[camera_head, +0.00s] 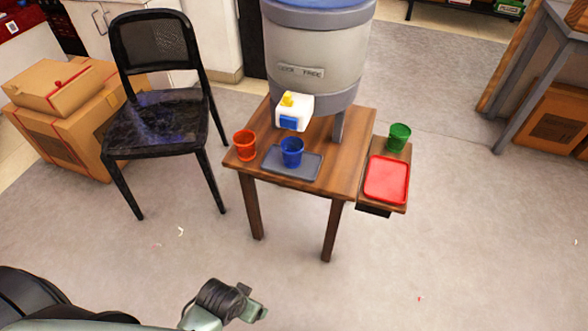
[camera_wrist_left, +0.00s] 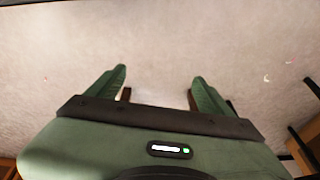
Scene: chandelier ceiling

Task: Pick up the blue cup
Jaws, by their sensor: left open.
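The blue cup (camera_head: 292,153) stands upright on a grey tray (camera_head: 311,168) on a small wooden table (camera_head: 345,165), below the spout of a large drink dispenser (camera_head: 310,45). My left gripper (camera_head: 256,305) is low in the head view, in front of the table and well apart from the cup. In the left wrist view my left gripper (camera_wrist_left: 160,82) is open, with nothing between its fingers and bare floor beyond. The cup is not visible in the wrist view. My right gripper is not in view.
An orange cup (camera_head: 245,145) stands left of the tray. A green cup (camera_head: 399,137) and a red tray (camera_head: 387,180) are on a lower side shelf. A black chair (camera_head: 155,120) and cardboard boxes (camera_head: 65,115) are at left. The floor before the table is mostly clear.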

